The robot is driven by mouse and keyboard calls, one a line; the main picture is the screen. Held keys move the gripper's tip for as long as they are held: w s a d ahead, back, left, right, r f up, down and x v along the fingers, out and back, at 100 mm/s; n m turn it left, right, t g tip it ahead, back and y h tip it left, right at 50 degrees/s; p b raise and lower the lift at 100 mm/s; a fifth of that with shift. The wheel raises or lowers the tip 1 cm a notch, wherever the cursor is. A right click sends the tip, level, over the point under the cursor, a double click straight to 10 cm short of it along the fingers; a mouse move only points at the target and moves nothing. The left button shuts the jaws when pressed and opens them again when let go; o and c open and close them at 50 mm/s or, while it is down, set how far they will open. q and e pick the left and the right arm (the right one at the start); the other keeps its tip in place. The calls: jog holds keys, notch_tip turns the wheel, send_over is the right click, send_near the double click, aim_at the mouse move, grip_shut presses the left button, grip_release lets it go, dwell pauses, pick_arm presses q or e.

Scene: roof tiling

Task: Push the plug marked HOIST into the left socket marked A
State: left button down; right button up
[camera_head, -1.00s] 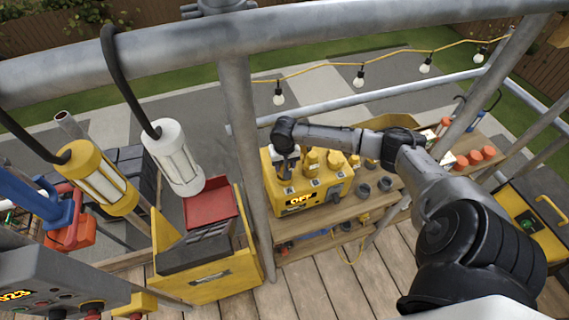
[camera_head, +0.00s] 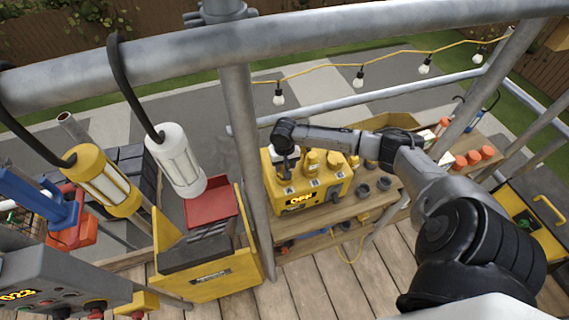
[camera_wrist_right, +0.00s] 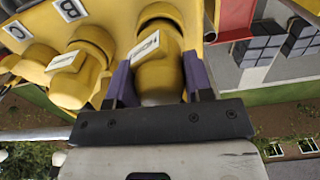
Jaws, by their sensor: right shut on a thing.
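A yellow power box (camera_head: 300,196) with a lit OFF display stands on the wooden bench. My right gripper (camera_head: 287,168) reaches down over the box's left end. In the right wrist view its purple fingers (camera_wrist_right: 158,85) are shut around a yellow plug (camera_wrist_right: 160,72) with a white label too slanted to read. The plug points at the box face, beside the B mark (camera_wrist_right: 70,10); the A mark is hidden, and I cannot tell how deep the plug sits. Another yellow plug (camera_wrist_right: 82,72) stands beside it. My left gripper is not in view.
Grey round parts (camera_head: 363,190) lie right of the box. A scaffold pole (camera_head: 245,150) rises close to its left.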

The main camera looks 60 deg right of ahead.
jog(key=shift+f, duration=0.25)
jog(key=shift+f, duration=0.4)
jog(key=o, duration=0.8)
jog(key=shift+c, duration=0.2)
notch_tip(320, 180, up, 4)
jog(key=p, duration=0.4)
notch_tip(320, 180, up, 5)
jog(key=p, duration=0.6)
jog(key=shift+f, duration=0.1)
jog(key=shift+r, duration=1.15)
